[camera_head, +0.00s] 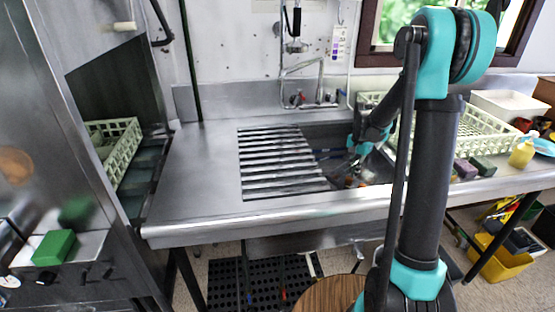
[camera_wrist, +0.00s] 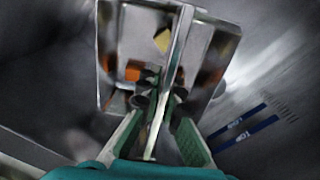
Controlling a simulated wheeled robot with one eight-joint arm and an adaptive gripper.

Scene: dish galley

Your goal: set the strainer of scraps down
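The strainer (camera_wrist: 112,62) is a shiny, clear-looking, box-like vessel in the wrist view, with orange and yellow scraps (camera_wrist: 162,40) inside. A thin upright strip, apparently its handle, runs between my fingers. My gripper (camera_wrist: 161,103) has green-padded fingers closed in on this strip from both sides. In the head view my gripper (camera_head: 354,172) reaches down into the sink basin (camera_head: 325,140), right of the ribbed drainboard. Orange bits show just below it, but most of the strainer is hidden there. I cannot tell whether its base touches the sink floor.
Blue level marks (camera_wrist: 245,132) lie on the grey surface at the right in the wrist view. A ribbed drainboard (camera_head: 283,165) lies left of the basin. A pale green dish rack (camera_head: 470,135), sponges (camera_head: 483,166) and a yellow bottle (camera_head: 522,152) stand to the right. The left counter (camera_head: 195,170) is clear.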

